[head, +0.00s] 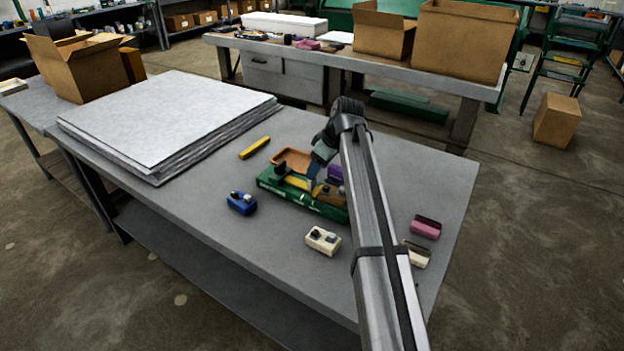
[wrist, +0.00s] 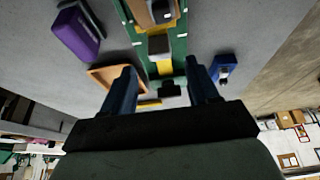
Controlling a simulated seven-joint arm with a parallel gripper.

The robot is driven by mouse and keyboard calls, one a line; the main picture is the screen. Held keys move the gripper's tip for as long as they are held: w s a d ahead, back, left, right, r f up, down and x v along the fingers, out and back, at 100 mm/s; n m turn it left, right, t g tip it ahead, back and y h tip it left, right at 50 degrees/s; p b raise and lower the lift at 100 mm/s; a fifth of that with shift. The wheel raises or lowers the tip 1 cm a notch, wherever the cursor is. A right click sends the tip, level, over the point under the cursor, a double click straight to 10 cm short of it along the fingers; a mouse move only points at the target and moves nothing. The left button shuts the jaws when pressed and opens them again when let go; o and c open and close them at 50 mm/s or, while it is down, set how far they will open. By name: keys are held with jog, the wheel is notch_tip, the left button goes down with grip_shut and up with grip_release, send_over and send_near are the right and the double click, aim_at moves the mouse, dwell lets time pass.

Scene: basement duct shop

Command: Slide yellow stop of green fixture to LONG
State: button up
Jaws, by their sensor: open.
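The green fixture (head: 304,198) lies on the grey table, partly hidden behind my arm; its white marks are too small to read. A yellow part (head: 297,182), which looks like the stop, lies along it with a black knob (head: 281,170) near the left end. In the wrist view the green fixture (wrist: 180,50) runs down from the top edge, with yellow (wrist: 164,68) and the black knob (wrist: 170,88) along its middle. My gripper (wrist: 163,88) is open and empty, its two blue fingers apart on either side of the knob in this view. It is over the fixture in the head view (head: 317,176).
Stacked sheets (head: 165,115) cover the table's left.

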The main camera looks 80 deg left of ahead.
aim_at(297, 178)
jog(key=shift+x, duration=3.1)
grip_shut()
